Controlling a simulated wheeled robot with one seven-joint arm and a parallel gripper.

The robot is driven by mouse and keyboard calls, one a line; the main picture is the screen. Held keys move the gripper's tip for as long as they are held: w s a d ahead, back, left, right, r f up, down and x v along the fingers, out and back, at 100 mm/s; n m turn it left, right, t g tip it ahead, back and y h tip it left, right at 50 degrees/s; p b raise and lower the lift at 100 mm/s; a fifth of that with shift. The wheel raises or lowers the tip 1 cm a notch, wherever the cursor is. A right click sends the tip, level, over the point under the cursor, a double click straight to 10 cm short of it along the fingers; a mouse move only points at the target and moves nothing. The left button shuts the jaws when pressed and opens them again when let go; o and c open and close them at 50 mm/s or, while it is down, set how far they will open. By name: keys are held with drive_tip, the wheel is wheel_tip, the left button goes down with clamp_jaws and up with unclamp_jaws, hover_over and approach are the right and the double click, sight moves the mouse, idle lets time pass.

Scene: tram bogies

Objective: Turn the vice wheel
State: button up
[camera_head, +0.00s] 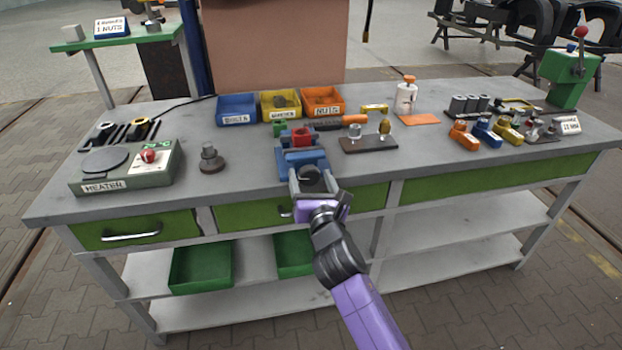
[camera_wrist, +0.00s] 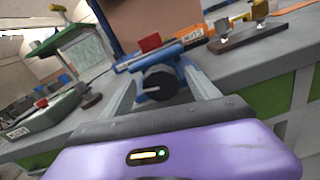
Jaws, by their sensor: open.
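The blue vice (camera_head: 301,160) stands at the front edge of the grey workbench, with a red piece (camera_head: 301,137) at its top. Its dark round wheel (camera_head: 311,177) faces the front, and it also shows in the wrist view (camera_wrist: 158,82). My gripper (camera_head: 310,186) is open in front of the vice. In the wrist view its two fingers (camera_wrist: 160,92) reach forward on either side of the wheel. I cannot tell whether either finger touches the wheel.
The workbench (camera_head: 240,180) carries a heater (camera_head: 125,167) at the left and blue, yellow and orange bins (camera_head: 280,106) at the back. A block with upright fittings (camera_head: 368,142) stands right of the vice. Tools and a green press (camera_head: 570,75) are further right.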

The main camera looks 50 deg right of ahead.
drive_tip(key=c, duration=1.4)
drive_tip(key=shift+m, duration=0.4)
